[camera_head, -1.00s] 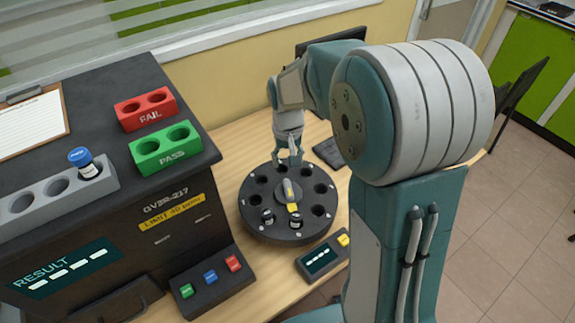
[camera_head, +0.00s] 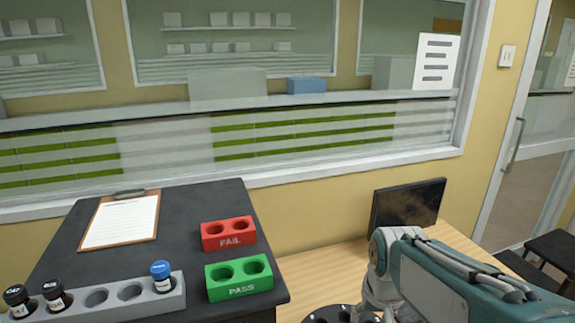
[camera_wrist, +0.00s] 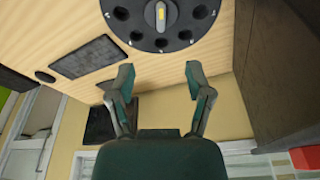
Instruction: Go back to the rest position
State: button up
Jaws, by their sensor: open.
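My gripper (camera_wrist: 160,72) is open and empty in the wrist view, its two fingers spread apart above the wooden table. The dark round carousel (camera_wrist: 120,24) lies beyond the fingertips, with a gap between. In the head view my arm comes in from the lower right, and only the rim of the carousel (camera_head: 318,311) shows at the bottom edge. The gripper fingers are not visible there.
A grey rack (camera_head: 168,301) holds a blue-capped vial (camera_head: 162,275) and two black-capped vials at left. A red FAIL block (camera_head: 229,233), a green PASS block (camera_head: 240,278) and a clipboard (camera_head: 120,222) sit on the black machine top (camera_head: 200,203). A dark monitor (camera_head: 407,205) stands behind my arm.

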jog(key=s+r+t, duration=0.3)
jog(key=s, duration=0.8)
jog(key=shift+s+r, duration=0.3)
jog(key=shift+s, duration=0.1)
dwell(0.4)
